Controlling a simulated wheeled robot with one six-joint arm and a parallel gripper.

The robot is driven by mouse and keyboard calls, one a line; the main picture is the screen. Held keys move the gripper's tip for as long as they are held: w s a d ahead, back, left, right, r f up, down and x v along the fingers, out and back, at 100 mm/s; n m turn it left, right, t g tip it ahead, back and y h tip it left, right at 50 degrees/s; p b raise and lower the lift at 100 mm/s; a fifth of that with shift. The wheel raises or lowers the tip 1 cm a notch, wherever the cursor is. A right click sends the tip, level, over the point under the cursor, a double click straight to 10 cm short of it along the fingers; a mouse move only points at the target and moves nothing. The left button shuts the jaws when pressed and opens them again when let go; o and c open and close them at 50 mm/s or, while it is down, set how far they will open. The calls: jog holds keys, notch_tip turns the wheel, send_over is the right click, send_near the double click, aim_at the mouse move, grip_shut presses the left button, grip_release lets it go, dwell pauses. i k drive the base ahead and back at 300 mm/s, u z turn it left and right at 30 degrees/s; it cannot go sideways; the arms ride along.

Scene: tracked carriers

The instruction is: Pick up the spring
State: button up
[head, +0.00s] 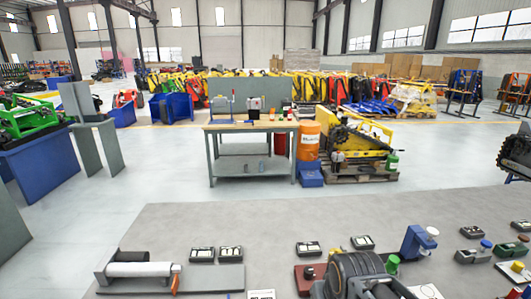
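No other clear spring shows.
A grey tray with a white roller (127,270) lies at left. Small dark boxes (310,248) stand around the coil. A blue block (415,242) with a white knob stands at right. The table's middle is mostly clear. A workbench (250,127) stands beyond.

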aim_at(389, 266)
jog(key=u, duration=0.05)
jog(key=k, duration=0.5)
jog(key=u, duration=3.55)
jog(key=k, duration=0.95)
jog(key=z, duration=1.8)
